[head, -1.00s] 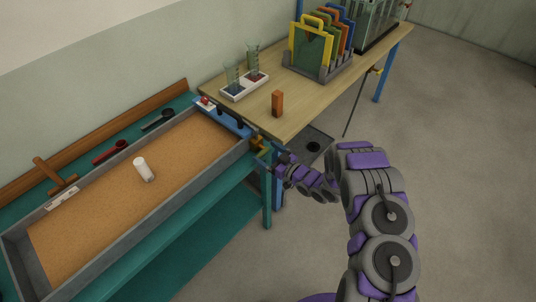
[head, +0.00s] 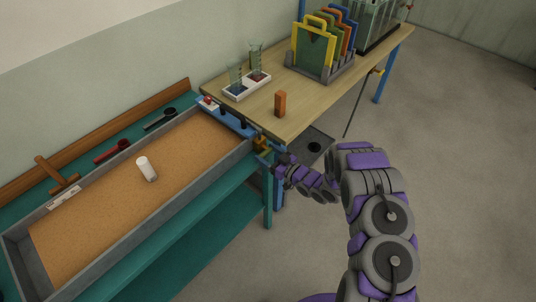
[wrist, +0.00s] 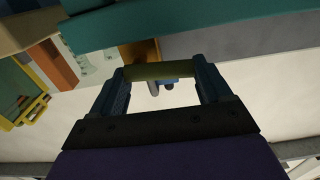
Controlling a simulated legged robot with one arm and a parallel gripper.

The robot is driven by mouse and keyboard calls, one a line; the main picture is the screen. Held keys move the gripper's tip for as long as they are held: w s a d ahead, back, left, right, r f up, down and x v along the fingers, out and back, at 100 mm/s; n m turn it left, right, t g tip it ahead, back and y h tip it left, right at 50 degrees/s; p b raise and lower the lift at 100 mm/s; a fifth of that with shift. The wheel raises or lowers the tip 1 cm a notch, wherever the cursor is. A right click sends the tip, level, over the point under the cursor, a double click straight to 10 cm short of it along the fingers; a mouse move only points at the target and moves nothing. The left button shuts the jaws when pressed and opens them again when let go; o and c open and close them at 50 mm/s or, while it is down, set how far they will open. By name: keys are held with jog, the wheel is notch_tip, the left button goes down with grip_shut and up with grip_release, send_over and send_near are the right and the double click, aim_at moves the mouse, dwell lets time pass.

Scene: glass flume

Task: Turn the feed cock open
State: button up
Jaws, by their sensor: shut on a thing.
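The feed cock (head: 260,142) is a small brass fitting on the near right end of the sand-filled flume tray. Its olive-yellow handle (wrist: 160,71) lies crosswise between my two fingers in the wrist view. My gripper (head: 275,158) is at the cock in the head view, reaching in from the right. The wrist view also shows my gripper (wrist: 160,82), shut on the handle. An orange-brown part (wrist: 143,50) shows just behind the handle. In the head view my fingertips are small and partly hide the handle, so its exact angle is hard to tell.
The long grey-walled tray (head: 130,236) rests on a teal bench (head: 215,195), with a white cylinder (head: 147,169) on its sand. A wooden table (head: 312,102) behind holds an orange block (head: 280,104) and a rack of coloured frames (head: 325,65). Open floor lies right.

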jog(key=shift+r, duration=0.15)
jog(key=m+p, duration=0.2)
jog(key=r+m+p, duration=0.1)
jog(key=p, duration=0.1)
jog(key=shift+w+d+m, duration=0.15)
jog(key=shift+w+m, duration=0.05)
jog(key=shift+m, duration=0.2)
jog(key=m, duration=0.1)
jog(key=m+p, duration=0.1)
jog(key=m, duration=0.1)
jog(key=m+p, duration=0.1)
jog(key=shift+w+d+r+m, duration=0.2)
jog(key=shift+w+d+m, duration=0.1)
jog(key=shift+w, duration=0.05)
jog(key=m, duration=0.3)
jog(key=shift+w+d+r+m+p, duration=0.1)
jog(key=shift+w+d+m+p, duration=0.2)
jog(key=shift+w+p, duration=0.1)
jog(key=shift+w+d+m, duration=0.15)
jog(key=shift+d+m, duration=0.05)
jog(key=shift+m, duration=0.9)
jog(key=shift+w+d+m, duration=0.15)
jog(key=shift+m, duration=0.95)
jog(key=o, duration=1)
jog(key=shift+f, duration=0.2)
jog(key=shift+c, duration=0.2)
jog(key=shift+o, duration=0.2)
